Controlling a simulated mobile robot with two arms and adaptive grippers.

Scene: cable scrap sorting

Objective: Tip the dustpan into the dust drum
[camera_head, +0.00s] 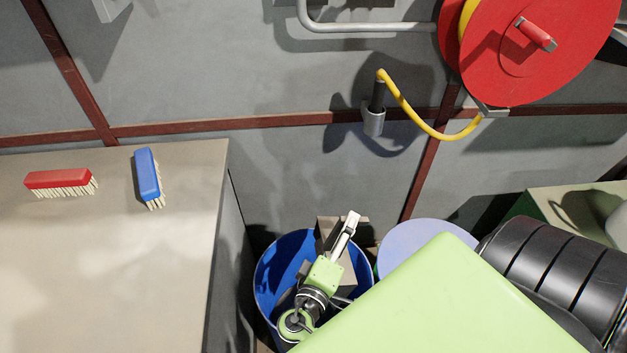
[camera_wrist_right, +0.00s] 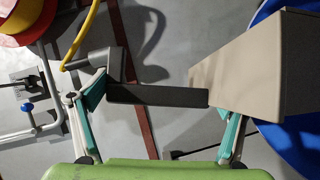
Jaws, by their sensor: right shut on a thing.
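The blue dust drum (camera_head: 268,272) stands on the floor beside the bench, its open mouth facing up. My right gripper (camera_head: 346,232) is above the drum's mouth in the head view. In the right wrist view my right gripper (camera_wrist_right: 160,108) is shut on the dark handle of the dustpan. The beige-grey dustpan (camera_wrist_right: 247,72) reaches to the right there, over the blue drum (camera_wrist_right: 290,150). In the head view the dustpan (camera_head: 328,232) is partly hidden behind the gripper, at the drum's far rim. Its contents cannot be made out. My left gripper is not in view.
The bench (camera_head: 90,260) at left holds a red brush (camera_head: 60,180) and a blue brush (camera_head: 148,174). A pale lavender round top (camera_head: 420,238) is right of the drum. The red hose reel (camera_head: 530,45) with yellow hose hangs on the wall behind.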

